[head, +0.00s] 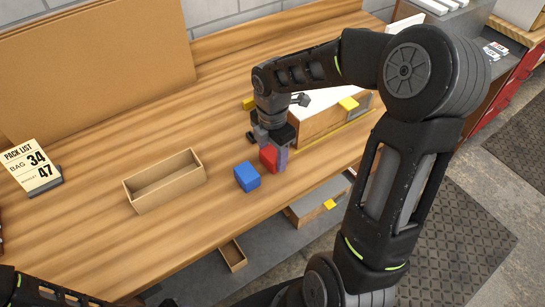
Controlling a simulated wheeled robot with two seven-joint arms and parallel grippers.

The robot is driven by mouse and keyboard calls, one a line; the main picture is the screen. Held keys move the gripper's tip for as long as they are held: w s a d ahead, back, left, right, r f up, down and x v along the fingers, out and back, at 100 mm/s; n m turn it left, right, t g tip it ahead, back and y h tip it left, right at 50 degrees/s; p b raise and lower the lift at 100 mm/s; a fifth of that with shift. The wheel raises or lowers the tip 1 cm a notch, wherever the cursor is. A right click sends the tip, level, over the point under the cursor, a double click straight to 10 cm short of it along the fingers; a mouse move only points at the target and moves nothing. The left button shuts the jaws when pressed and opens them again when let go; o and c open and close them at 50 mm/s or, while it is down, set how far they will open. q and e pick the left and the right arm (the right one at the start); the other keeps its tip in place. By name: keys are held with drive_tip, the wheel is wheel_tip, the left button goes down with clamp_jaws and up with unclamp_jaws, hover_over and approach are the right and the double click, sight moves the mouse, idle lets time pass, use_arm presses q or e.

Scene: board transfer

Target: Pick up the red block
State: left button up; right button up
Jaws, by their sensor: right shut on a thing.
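The red block (268,156) is at the middle of the workbench, between the fingers of my right gripper (274,160). My right gripper points down and is shut on the block. The fingers hide part of the block, and I cannot tell whether its underside touches the bench top. My left arm shows only in part at the bottom left corner; I do not make out its gripper.
A blue block (247,177) stands just left of the red one. An open cardboard box (165,184) lies further left. A pack list sign (35,170) stands at the far left. A white-topped board with yellow corners (318,112) is behind my right gripper.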

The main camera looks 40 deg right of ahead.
sight(272, 153)
wheel_tip(272, 153, up, 9)
drive_tip(key=shift+f+b, duration=0.1)
drive_tip(key=shift+b, duration=0.3)
drive_tip(key=shift+a, duration=0.1)
idle(1.5)
